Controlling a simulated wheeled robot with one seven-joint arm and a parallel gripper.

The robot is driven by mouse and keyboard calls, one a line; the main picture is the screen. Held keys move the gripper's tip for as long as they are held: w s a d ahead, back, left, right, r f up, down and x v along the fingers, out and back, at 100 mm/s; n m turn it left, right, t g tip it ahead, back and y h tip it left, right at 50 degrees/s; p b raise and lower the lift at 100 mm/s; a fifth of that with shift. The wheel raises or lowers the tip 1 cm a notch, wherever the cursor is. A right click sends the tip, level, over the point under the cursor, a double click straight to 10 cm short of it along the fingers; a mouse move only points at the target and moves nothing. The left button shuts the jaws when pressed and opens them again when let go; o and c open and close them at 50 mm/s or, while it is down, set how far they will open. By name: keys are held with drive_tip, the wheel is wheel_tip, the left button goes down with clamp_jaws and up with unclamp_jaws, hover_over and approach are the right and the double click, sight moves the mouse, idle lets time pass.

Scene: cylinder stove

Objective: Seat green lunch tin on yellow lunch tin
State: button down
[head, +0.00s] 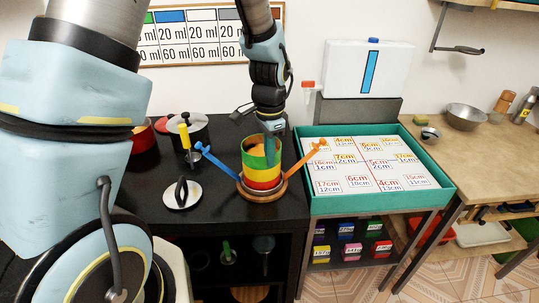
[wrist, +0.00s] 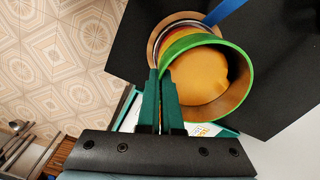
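The green lunch tin (head: 258,156) is at the top of a stack, open end up, with a tan-orange inside. In the wrist view its green rim (wrist: 246,88) is closest to the camera. My gripper (wrist: 160,78) is shut on the tin's rim, one finger on each side of the wall. In the head view my gripper (head: 272,137) comes down from above onto the rim. The yellow lunch tin (head: 262,175) is directly below the green one, above a red tin (head: 263,185). I cannot tell whether the green tin is fully seated on the yellow one.
The stack stands on a round wooden base (head: 246,193) with blue (head: 215,160) and orange (head: 304,158) arms angled outward. On the black counter (head: 225,220) are a lid (head: 182,196), a yellow-handled tool (head: 185,138) and pots. A teal tray of number cards (head: 312,203) is at the right.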

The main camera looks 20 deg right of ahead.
drive_tip(key=c, duration=1.4)
unclamp_jaws()
wheel_tip(320, 180, up, 8)
drive_tip(key=p, duration=0.6)
drive_tip(key=shift+r+p, duration=0.1)
drive_tip(key=shift+p, duration=0.25)
wheel_tip(320, 180, up, 3)
drive_tip(key=shift+f+p, duration=0.1)
drive_tip(key=shift+p, duration=0.45)
drive_tip(key=a+n+b, duration=0.1)
drive_tip(key=a+n, duration=0.4)
drive_tip(key=a, duration=0.4)
drive_tip(key=a+n+t+b, duration=0.1)
drive_tip(key=a+n+b, duration=0.1)
drive_tip(key=a+n, duration=0.3)
drive_tip(key=a+n+b, duration=0.2)
drive_tip(key=a+n, duration=0.3)
drive_tip(key=a, duration=0.8)
drive_tip(key=shift+s+a+n+t, duration=0.3)
drive_tip(key=shift+n, duration=0.1)
